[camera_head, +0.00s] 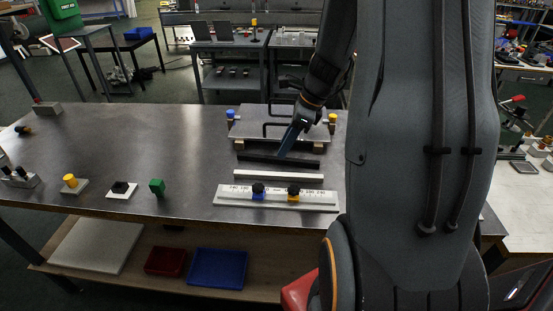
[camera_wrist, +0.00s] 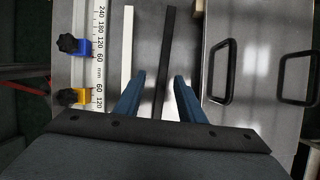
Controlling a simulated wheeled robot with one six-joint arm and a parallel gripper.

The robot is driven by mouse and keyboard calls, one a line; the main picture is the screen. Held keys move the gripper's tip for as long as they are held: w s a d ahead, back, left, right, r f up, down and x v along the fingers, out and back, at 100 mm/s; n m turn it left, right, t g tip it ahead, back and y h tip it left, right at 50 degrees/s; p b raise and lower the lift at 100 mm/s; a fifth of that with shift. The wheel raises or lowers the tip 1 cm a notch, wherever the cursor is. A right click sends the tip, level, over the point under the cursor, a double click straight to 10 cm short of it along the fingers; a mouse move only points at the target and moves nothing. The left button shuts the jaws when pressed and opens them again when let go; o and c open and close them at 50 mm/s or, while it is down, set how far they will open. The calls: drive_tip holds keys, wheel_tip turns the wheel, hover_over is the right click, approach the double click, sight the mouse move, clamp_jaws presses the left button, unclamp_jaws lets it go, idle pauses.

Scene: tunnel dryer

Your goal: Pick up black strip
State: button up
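The black strip (camera_head: 278,160) lies flat on the grey metal table, behind a white strip (camera_head: 279,174). In the wrist view the black strip (camera_wrist: 166,60) runs lengthwise between the two blue fingers of my gripper (camera_wrist: 160,88). The fingers are apart, with a gap on each side of the strip, and touch nothing that I can see. In the head view my gripper (camera_head: 291,140) hangs over the strip from behind. The height of the fingertips above the table is hard to tell. The white strip also shows in the wrist view (camera_wrist: 127,50), left of the fingers.
A ruler fixture (camera_head: 276,197) with black, blue and yellow knobs lies in front of the strips. A grey plate (camera_head: 250,122) with black handles stands behind them. Small blocks, including a green one (camera_head: 157,187), stand at the left. The table's left middle is clear.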

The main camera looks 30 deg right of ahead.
sight(278, 160)
drive_tip(key=shift+d+p+x, duration=0.15)
drive_tip(key=shift+p+x, duration=0.15)
drive_tip(key=shift+x, duration=1)
drive_tip(key=shift+d+p+x, duration=0.15)
drive_tip(key=shift+p+x, duration=0.1)
drive_tip(key=shift+x, duration=1)
drive_tip(key=shift+w, duration=0.2)
drive_tip(key=shift+c, duration=0.4)
clamp_jaws()
